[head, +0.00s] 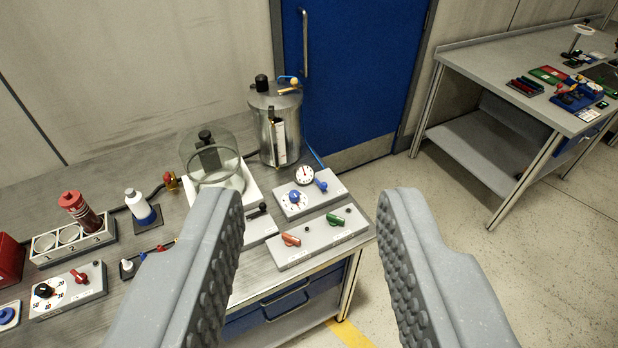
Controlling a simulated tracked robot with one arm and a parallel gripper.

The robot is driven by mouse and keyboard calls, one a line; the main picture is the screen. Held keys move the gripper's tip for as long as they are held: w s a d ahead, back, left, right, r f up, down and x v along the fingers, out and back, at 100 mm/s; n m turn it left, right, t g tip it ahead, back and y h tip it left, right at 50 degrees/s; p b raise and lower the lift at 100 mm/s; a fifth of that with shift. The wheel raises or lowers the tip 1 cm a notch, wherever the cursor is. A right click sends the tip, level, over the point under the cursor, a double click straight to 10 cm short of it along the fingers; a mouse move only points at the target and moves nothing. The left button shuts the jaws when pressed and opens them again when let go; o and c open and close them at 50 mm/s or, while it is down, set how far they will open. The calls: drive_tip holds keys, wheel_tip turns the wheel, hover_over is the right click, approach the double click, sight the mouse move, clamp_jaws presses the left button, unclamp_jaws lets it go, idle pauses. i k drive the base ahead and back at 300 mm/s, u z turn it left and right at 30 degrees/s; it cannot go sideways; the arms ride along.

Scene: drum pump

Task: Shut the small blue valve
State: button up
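The small blue valve (321,185) has a short blue handle and sits on a grey panel (325,203), just right of a round white gauge (304,175). A blue dial knob (294,197) with a white scale is on the same panel, to the left. I cannot tell the exact turn of the valve handle. My gripper (312,225) is wide open and empty. Its two grey ribbed fingers frame the panels from the near side, apart from the valve and seemingly above the bench.
A metal drum (275,122) stands behind, with a thin blue hose (314,153). A clear vessel (208,157) stands left.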

sight(323, 185)
drive_tip(key=u, duration=0.05)
drive_tip(key=i, duration=0.9)
drive_tip(key=z, duration=0.75)
drive_tip(key=k, duration=0.95)
drive_tip(key=u, duration=0.45)
drive_tip(key=i, duration=1.05)
